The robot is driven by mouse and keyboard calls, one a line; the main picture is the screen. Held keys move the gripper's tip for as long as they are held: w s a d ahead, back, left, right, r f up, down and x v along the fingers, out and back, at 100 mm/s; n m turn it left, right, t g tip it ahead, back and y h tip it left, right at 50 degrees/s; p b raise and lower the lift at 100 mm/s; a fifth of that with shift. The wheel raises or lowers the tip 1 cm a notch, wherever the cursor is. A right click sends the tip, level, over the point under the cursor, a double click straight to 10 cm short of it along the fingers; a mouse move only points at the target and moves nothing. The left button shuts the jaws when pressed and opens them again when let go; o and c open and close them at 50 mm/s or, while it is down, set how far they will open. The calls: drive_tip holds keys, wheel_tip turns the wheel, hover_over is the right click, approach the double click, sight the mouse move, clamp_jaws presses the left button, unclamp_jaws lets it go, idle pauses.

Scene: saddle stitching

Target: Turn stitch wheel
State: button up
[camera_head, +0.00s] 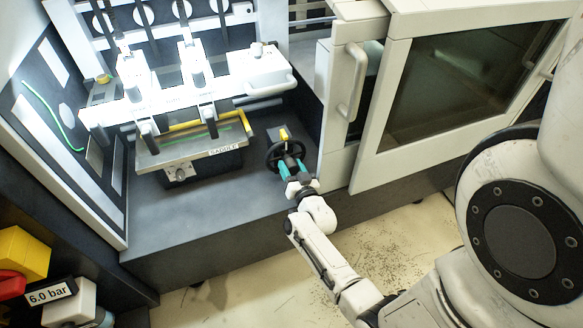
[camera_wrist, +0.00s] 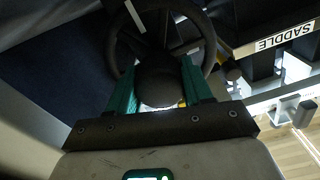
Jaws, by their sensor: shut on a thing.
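The stitch wheel (camera_head: 274,159) is a black spoked handwheel on the dark machine bed, right of the saddle unit. My gripper (camera_head: 287,164), with teal fingers, reaches it from the front. In the wrist view the wheel rim (camera_wrist: 210,38) shows at the top, and my gripper (camera_wrist: 163,84) has its two teal fingers on either side of a dark rounded knob (camera_wrist: 160,80). It is shut on this knob at the wheel's near side. The knob hides part of the wheel and the fingertips' contact is partly dark.
The saddle unit (camera_head: 200,155), labelled SADDLE, stands left of the wheel. A small yellow part (camera_head: 284,134) sits just behind the wheel. To the right are a white panel with a handle (camera_head: 351,85) and a windowed door (camera_head: 455,75). Dark bed left of the wheel is clear.

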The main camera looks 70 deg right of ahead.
clamp_jaws()
drive_tip(key=shift+m, duration=0.3)
